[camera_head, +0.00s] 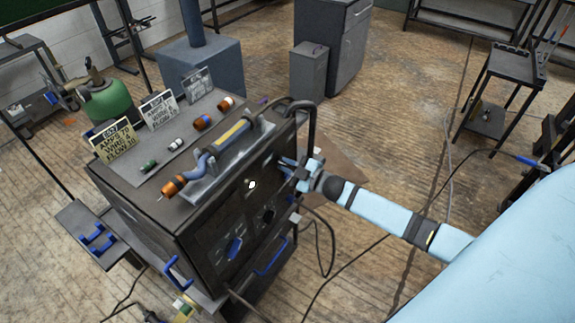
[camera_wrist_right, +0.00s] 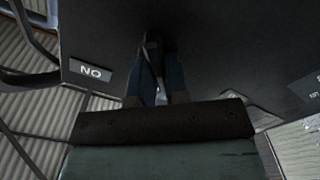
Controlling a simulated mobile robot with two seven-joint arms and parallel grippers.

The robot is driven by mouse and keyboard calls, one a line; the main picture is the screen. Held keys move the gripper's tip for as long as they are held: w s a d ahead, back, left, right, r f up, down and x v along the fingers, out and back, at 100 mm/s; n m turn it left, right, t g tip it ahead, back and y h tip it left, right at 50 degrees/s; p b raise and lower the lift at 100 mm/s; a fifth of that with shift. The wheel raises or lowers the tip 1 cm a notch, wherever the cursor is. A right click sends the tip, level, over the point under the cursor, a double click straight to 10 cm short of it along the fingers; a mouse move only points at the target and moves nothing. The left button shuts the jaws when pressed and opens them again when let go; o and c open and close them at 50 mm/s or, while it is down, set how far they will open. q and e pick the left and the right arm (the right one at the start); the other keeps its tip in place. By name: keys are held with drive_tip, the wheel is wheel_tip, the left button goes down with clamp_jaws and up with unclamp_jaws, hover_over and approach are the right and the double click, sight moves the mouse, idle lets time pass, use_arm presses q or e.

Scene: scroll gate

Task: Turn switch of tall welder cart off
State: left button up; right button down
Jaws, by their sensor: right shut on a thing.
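The tall welder cart (camera_head: 165,222) is a dark box with its front panel facing right. My right gripper (camera_head: 288,170) is at the upper right of that panel, its arm coming in from the right. In the right wrist view, the blue fingers of my right gripper (camera_wrist_right: 156,72) are shut on the dark switch (camera_wrist_right: 152,42), one finger on each side. My left gripper is not in view.
A torch (camera_head: 235,135), several small parts and sign cards (camera_head: 115,141) lie or stand on the cart top. Cables run over the floor right of the cart. A grey cabinet (camera_head: 330,45) stands behind, a dark stand (camera_head: 515,66) at right. Floor between is open.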

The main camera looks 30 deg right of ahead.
drive_tip(key=c, duration=1.1)
unclamp_jaws()
drive_tip(key=shift+s, duration=0.1)
drive_tip(key=b+v, duration=0.1)
drive_tip(key=v, duration=1.2)
drive_tip(key=shift+s+d, duration=0.1)
drive_tip(key=shift+s, duration=0.2)
